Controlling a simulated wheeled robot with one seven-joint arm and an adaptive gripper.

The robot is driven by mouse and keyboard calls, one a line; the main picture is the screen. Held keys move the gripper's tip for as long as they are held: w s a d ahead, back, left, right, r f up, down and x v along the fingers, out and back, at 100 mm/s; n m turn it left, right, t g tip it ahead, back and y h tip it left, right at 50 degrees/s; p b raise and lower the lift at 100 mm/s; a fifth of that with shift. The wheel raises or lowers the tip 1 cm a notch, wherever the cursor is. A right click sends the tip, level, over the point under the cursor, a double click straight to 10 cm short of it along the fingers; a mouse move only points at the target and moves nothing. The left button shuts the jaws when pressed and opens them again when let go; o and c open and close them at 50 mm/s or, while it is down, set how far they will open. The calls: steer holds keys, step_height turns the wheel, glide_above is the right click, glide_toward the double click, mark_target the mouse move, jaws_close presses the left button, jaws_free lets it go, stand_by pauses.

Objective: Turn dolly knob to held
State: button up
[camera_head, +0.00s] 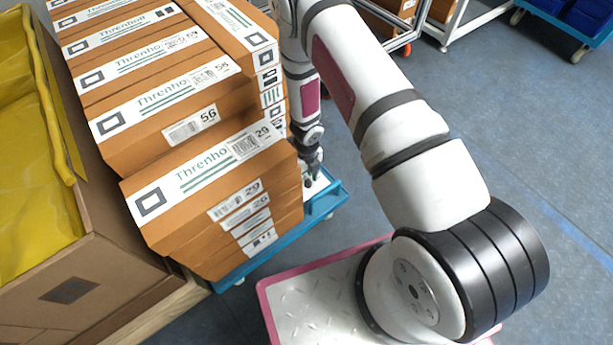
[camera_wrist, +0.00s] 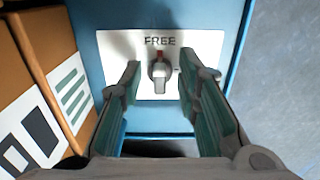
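The dolly knob (camera_wrist: 160,76) is a small grey knob with a red mark at its top, on a white plate (camera_wrist: 206,42) fixed to the blue dolly (camera_wrist: 235,20). The plate reads "FREE" above the knob, and the red mark points up toward that word. No "held" label is readable. My gripper (camera_wrist: 160,68) is open in the wrist view, one finger on each side of the knob, with a gap visible on both sides. In the head view my gripper (camera_head: 314,168) is low beside the box stack, over the blue dolly's edge (camera_head: 325,203); the knob is hidden there.
Stacked brown Threnho boxes (camera_head: 200,165) stand on the dolly, close to my gripper's left; they also show in the wrist view (camera_wrist: 50,60). A large carton with yellow lining (camera_head: 30,150) is at far left. Open blue-grey floor (camera_head: 540,190) lies to the right.

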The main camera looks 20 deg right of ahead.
jaws_close()
steer(key=shift+m, duration=0.3)
steer(key=m+p, duration=0.1)
steer(key=m, duration=0.1)
steer(key=shift+d+m+p, duration=0.15)
steer(key=shift+m+p, duration=0.2)
steer(key=shift+m, duration=0.05)
steer(key=m+p, duration=0.1)
steer(key=m, duration=0.2)
steer(key=shift+d+m, duration=0.1)
steer(key=shift+m, duration=0.2)
steer(key=m, duration=0.5)
steer(key=shift+s+d, duration=0.15)
steer(key=m, duration=0.5)
steer(key=shift+s+d+m, duration=0.1)
steer(key=shift+s+m, duration=0.05)
steer(key=shift+m, duration=0.25)
